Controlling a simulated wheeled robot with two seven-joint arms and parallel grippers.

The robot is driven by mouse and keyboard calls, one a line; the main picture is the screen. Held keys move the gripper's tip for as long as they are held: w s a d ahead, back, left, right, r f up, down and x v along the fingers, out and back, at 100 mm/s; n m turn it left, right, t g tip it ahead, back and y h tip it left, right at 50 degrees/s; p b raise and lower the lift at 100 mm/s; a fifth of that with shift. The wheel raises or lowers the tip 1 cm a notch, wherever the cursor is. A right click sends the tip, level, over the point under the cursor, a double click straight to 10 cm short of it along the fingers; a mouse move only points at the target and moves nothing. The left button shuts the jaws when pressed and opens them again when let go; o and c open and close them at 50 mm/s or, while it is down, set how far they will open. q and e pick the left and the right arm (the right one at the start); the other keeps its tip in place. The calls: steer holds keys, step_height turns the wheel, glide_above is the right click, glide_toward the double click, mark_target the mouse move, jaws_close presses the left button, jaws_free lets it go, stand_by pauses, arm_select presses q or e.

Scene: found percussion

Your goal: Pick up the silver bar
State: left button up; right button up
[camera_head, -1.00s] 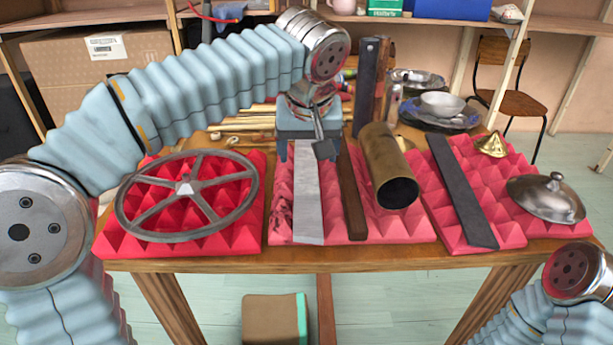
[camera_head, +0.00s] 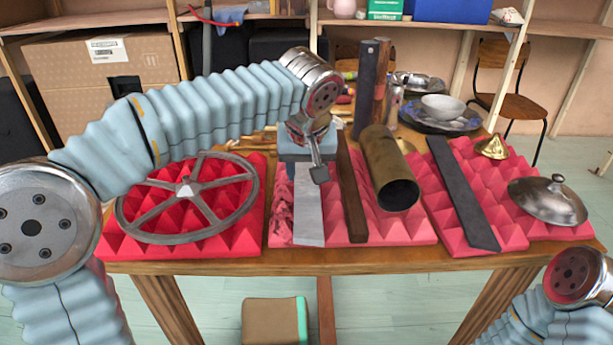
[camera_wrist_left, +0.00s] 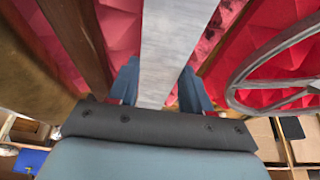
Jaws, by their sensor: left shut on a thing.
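The silver bar (camera_head: 308,215) is a long, flat, pale metal strip. It lies lengthwise along the red foam in the middle of the table, its near end by the foam's front edge. My left gripper (camera_head: 304,170) is over its far part, pointing down. In the left wrist view the bar (camera_wrist_left: 165,60) runs between the two blue fingers (camera_wrist_left: 160,88), one on each side, and the gripper is shut on it. The gripper and wrist hide the bar's far end in the head view. No gap under the bar shows. My right gripper is out of view.
A dark wooden bar (camera_head: 352,195) lies close to the right, then a brass tube (camera_head: 385,160) and a dark metal bar (camera_head: 462,195). A spoked wheel (camera_head: 187,190) lies to the left. A domed lid (camera_head: 547,200) is at the far right.

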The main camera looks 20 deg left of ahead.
arm_select(q)
steer(key=c, duration=0.5)
steer(key=shift+r, duration=0.1)
